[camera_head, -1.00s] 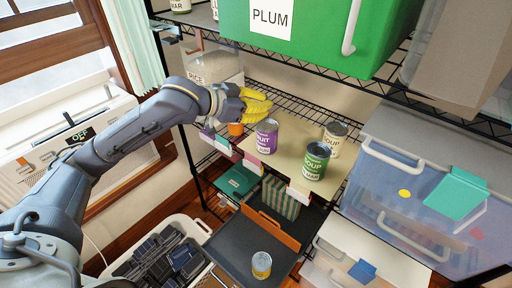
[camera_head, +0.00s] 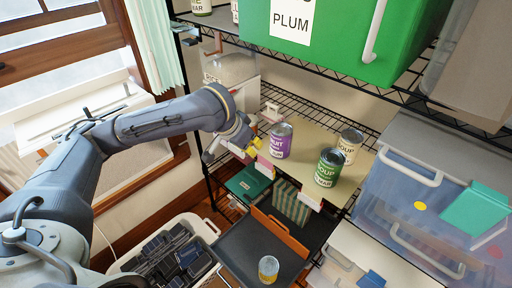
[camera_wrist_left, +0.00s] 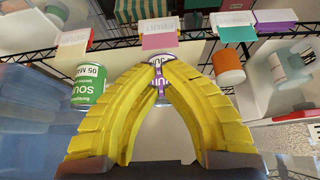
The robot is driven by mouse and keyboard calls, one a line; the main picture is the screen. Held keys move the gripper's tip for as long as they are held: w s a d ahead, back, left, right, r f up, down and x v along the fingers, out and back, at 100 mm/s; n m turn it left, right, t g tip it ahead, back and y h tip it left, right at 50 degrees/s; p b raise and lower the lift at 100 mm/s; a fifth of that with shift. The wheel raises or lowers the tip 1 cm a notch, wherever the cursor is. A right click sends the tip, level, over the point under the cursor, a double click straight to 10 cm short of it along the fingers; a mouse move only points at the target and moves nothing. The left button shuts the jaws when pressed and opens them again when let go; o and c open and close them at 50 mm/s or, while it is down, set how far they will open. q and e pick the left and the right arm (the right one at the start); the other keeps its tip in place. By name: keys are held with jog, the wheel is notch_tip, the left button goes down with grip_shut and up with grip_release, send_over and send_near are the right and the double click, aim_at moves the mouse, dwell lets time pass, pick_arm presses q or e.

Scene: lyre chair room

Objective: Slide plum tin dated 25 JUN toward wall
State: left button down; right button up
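A purple tin (camera_head: 280,141) labelled FRUIT stands upright on the beige shelf board (camera_head: 305,138). In the left wrist view the purple tin (camera_wrist_left: 160,82) shows in the narrow gap between my fingers, mostly hidden by them; its date is not fully readable. My left gripper (camera_head: 257,147) is at the front left of this tin, near the shelf's front edge. Its yellow fingers (camera_wrist_left: 160,62) converge with their tips almost together, not around the tin. I cannot tell whether they touch it. My right gripper is not in view.
A green soup tin (camera_head: 329,167) and a cream soup tin (camera_head: 349,146) stand right of the purple tin. An orange container (camera_wrist_left: 228,68) shows in the wrist view. Label cards (camera_head: 265,166) line the front edge.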

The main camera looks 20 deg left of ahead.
aim_at(273, 155)
pick_arm(q)
jog(key=x, duration=0.8)
jog(key=shift+w+f, duration=0.1)
jog(key=shift+f, duration=0.2)
jog(key=shift+w+d+r, duration=0.1)
jog(key=shift+w+d, duration=0.1)
jog(key=shift+w, duration=0.3)
jog(key=shift+w+d, duration=0.15)
jog(key=shift+w, duration=0.35)
jog(key=shift+w+d, duration=0.25)
jog(key=shift+w, duration=0.65)
